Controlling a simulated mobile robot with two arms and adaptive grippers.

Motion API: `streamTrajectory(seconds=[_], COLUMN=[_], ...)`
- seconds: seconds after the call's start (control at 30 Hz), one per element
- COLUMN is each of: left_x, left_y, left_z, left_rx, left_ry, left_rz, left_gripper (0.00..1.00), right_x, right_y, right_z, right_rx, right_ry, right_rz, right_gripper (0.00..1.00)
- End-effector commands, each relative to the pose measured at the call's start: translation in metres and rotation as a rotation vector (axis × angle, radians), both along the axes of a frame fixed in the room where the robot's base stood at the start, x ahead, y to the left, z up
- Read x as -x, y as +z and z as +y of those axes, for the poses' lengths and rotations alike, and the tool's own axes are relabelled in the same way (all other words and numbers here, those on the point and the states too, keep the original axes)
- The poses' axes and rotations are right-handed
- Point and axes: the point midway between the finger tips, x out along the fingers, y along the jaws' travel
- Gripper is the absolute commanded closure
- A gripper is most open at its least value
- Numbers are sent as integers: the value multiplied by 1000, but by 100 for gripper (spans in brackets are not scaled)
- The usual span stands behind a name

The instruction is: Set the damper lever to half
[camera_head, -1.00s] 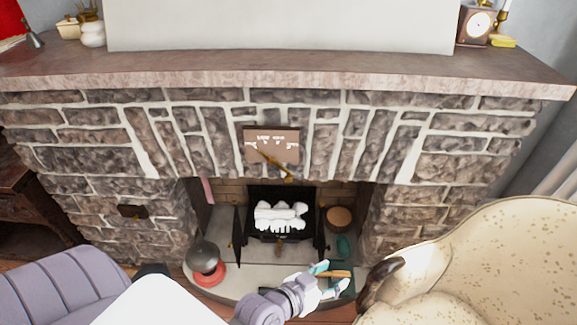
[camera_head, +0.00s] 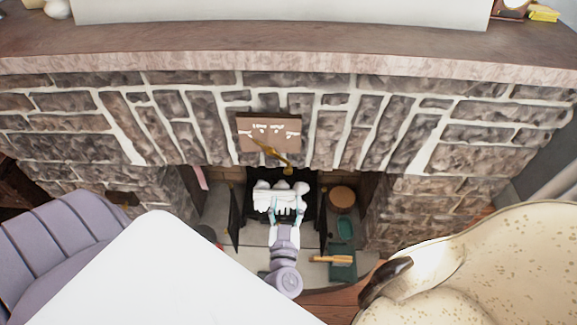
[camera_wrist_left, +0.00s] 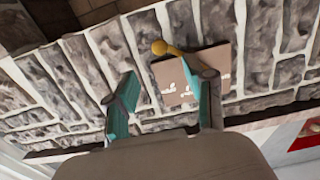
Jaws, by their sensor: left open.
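The brass damper lever (camera_head: 272,155) is mounted on a brown plate (camera_head: 282,130) with small white markings, set in the stone above the firebox. It slants from upper left to a knob at lower right. The markings are too small to read surely. My left gripper (camera_head: 286,209) is below the lever, in front of the white logs, and looks apart from it. In the left wrist view, the open teal fingers (camera_wrist_left: 158,82) are empty; the lever's knob (camera_wrist_left: 159,47) shows between and beyond them, and the right finger covers part of the plate (camera_wrist_left: 225,70). My right gripper is out of view.
White logs (camera_head: 272,194) lie in the firebox between dark doors (camera_head: 235,222). The stone mantel (camera_head: 200,58) juts out above. A cream speckled armchair (camera_head: 490,265) stands at right, a purple seat (camera_head: 45,250) at left.

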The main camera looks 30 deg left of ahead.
Motion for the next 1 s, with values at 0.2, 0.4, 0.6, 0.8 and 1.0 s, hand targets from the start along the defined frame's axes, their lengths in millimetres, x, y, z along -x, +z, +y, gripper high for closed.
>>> streamTrajectory(seconds=[0.2,0.4,0.6,0.8,1.0], left_x=[-42,-75,-94,-99,-98], left_y=[-2,-1,0,1,1], left_z=[26,46,58,60,60], left_rx=[-2,0,-1,0,0], left_ry=[0,-1,-1,-2,-2], left_rz=[-6,-4,-3,-1,-1], left_gripper=[46,46,46,46,50], right_x=[-1,-2,-1,-2,-2], right_y=[-16,-27,-33,-34,-33], right_z=[0,1,1,1,1], right_rx=[0,0,0,0,0], right_ry=[0,0,-1,-1,-1], right_rz=[-2,-2,-1,-1,-1], right_gripper=[100,100,100,100,100])
